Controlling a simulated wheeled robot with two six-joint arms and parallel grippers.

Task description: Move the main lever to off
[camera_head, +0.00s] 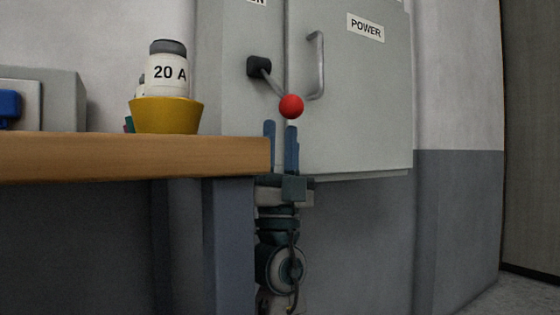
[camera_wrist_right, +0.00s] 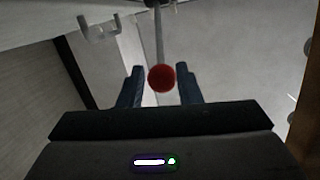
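The main lever has a black pivot block (camera_head: 259,66), a thin grey rod (camera_head: 274,82) and a red ball knob (camera_head: 291,106). It is on the front of the grey cabinet (camera_head: 350,120) and slants down to the right. My right gripper (camera_head: 281,130) points up just below the knob, with its two blue-grey fingers apart. In the right wrist view the red knob (camera_wrist_right: 161,78) appears between the open fingertips (camera_wrist_right: 160,72), with gaps on both sides. I cannot tell whether the knob is fully between the fingers in depth. My left gripper is out of view.
A wooden bench top (camera_head: 130,158) ends close to the left of my right gripper. A yellow bowl (camera_head: 166,115) with a white "20 A" fuse (camera_head: 167,72) stands on it. The POWER door has a grey handle (camera_head: 318,66) right of the lever. Floor at far right is clear.

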